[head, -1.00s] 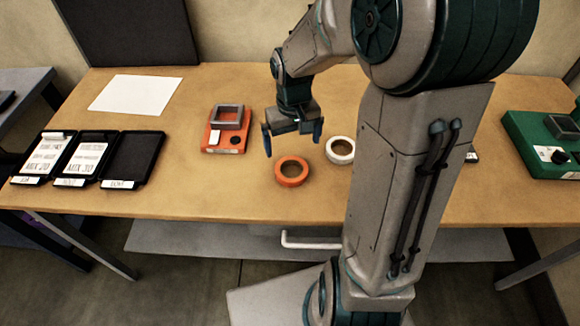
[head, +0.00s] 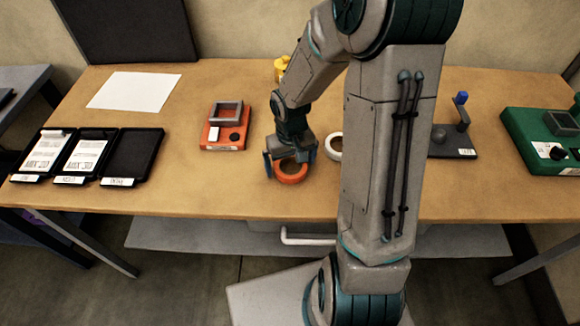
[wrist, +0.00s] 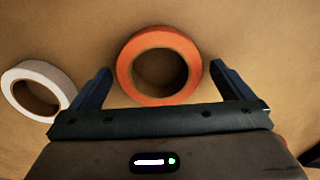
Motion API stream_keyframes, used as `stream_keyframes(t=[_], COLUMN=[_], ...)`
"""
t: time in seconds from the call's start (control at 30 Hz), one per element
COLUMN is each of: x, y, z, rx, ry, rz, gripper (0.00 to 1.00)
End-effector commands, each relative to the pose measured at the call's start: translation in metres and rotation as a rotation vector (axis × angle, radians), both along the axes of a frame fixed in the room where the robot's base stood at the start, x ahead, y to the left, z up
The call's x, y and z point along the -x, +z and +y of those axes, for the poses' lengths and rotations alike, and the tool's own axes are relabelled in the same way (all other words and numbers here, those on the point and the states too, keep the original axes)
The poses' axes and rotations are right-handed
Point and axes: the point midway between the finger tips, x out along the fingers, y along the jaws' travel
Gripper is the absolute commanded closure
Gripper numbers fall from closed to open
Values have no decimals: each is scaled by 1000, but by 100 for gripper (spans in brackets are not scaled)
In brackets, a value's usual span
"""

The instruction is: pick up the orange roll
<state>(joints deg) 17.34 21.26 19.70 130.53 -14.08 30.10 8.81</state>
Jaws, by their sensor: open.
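The orange roll (head: 291,176) lies flat on the wooden table, partly hidden behind my gripper in the head view. In the wrist view the orange roll (wrist: 158,66) shows whole, in the gap between the two fingertips and a little beyond them. My gripper (head: 290,164) is open and empty, pointing down over the roll. In the wrist view one finger of my gripper (wrist: 159,82) is on each side of the roll, with a small gap on both sides. I cannot tell the exact height of the fingertips above the table.
A white roll (head: 334,146) lies just right of the orange one, and in the wrist view the white roll (wrist: 38,90) is near the left finger. An orange device (head: 223,143), black trays (head: 133,155) and a green device (head: 540,140) stand farther off. The table front is clear.

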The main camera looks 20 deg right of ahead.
Motion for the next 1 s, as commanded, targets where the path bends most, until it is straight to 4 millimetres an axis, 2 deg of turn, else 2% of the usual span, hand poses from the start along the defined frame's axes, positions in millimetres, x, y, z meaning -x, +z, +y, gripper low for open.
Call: stream_keyframes(t=[0.07,0.1,0.2,0.27,0.67,0.87,1.0], x=[0,0,0,0,-1,-1,-1], y=[0,0,0,0,4,22,44], z=[0,0,0,0,0,-1,-1], rx=[0,0,0,0,1,2,2], ry=[-1,-1,-1,-1,-1,-3,-2], rz=[0,0,0,0,-2,-4,-5], gripper=[0,6,33,48,48,48,48])
